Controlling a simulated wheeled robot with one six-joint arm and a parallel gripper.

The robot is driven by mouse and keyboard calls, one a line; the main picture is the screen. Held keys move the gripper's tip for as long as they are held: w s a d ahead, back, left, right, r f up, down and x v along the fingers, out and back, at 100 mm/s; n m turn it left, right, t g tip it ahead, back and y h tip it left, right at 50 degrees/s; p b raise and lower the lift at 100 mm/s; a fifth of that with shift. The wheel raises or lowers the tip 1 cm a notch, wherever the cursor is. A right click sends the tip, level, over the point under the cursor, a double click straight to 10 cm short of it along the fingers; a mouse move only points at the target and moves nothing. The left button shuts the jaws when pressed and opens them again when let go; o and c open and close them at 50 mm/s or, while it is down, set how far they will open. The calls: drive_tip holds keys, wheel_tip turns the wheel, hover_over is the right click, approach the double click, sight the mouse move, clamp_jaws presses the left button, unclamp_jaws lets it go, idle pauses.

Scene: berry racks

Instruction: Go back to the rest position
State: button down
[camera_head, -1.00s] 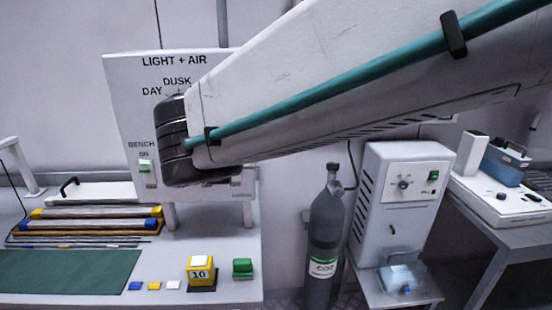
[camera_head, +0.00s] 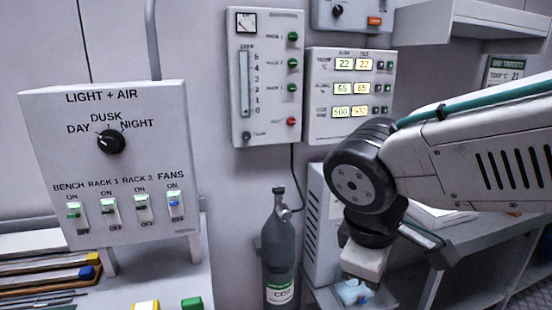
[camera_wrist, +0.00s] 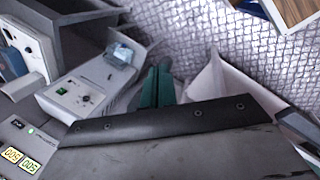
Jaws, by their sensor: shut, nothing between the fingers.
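My gripper (camera_wrist: 157,87) shows in the wrist view as two teal fingers side by side, shut and empty, over the metal floor. A dark bar of my own wrist lies below them. In the head view my arm comes in from the right, and its wrist (camera_head: 365,262) hangs down in front of the white CO2 box (camera_head: 318,225).
A grey gas cylinder (camera_head: 279,245) stands left of my wrist. Wall panels (camera_head: 268,110) with lights and readouts hang behind. A shelf (camera_head: 470,40) juts out at upper right, above my arm.

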drive_tip(key=s+d+m+y, duration=0.2)
drive_tip(key=s+d+m, duration=0.6)
drive_tip(key=d+m, duration=0.3)
drive_tip(key=shift+s+d+g+y, duration=0.3)
drive_tip(key=shift+s+d+g, duration=0.1)
drive_tip(key=shift+d, duration=0.1)
